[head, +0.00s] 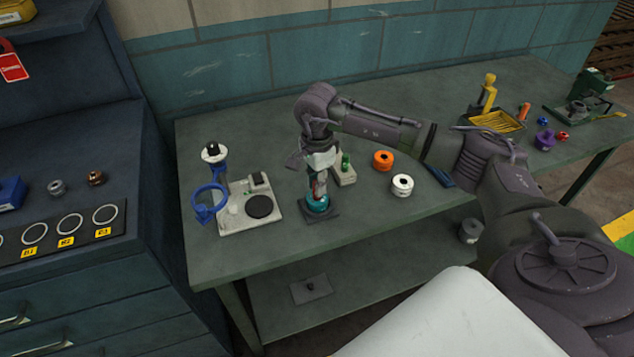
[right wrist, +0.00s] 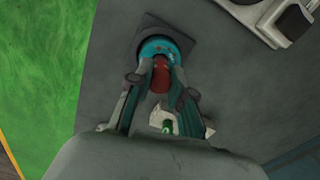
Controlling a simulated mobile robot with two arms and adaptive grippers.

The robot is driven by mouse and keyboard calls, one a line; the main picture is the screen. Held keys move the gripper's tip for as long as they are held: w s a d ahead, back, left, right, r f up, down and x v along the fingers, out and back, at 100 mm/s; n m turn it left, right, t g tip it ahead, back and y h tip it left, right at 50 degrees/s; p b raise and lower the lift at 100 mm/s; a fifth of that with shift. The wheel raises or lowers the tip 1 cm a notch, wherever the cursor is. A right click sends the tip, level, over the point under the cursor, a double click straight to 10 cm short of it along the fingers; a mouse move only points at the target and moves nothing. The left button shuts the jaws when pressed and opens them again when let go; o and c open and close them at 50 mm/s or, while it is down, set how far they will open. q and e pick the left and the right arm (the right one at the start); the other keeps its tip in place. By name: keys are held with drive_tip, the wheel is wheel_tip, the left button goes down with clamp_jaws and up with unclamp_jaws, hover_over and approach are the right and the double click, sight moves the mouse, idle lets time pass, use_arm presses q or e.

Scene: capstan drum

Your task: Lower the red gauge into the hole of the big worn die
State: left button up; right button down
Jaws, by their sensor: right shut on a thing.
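The red gauge (right wrist: 161,76) is held between the fingers of my right gripper (right wrist: 159,84), which is shut on it. In the head view my right gripper (head: 318,186) points down at the bench and mostly covers the gauge. Directly below is a teal round die (head: 317,205) on a dark square plate (head: 322,216). In the right wrist view the teal die (right wrist: 165,46) lies just beyond the gauge's far end, which overlaps its middle. The hole is hidden, so I cannot tell whether the gauge tip is inside it. My left gripper is not in view.
Left of the die stand a pale fixture with a black disc (head: 259,206) and a blue ring (head: 208,203). A pale block with a green piece (head: 346,168) is close behind my gripper. An orange spool (head: 383,160) and white spool (head: 402,185) stand to the right.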

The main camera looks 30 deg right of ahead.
drive_tip(key=shift+f+b, duration=0.45)
drive_tip(key=shift+b, duration=0.35)
idle(1.4)
drive_tip(key=shift+b, duration=0.35)
idle(0.5)
idle(0.5)
drive_tip(key=c, duration=1)
unclamp_jaws()
wheel_tip(320, 180, up, 12)
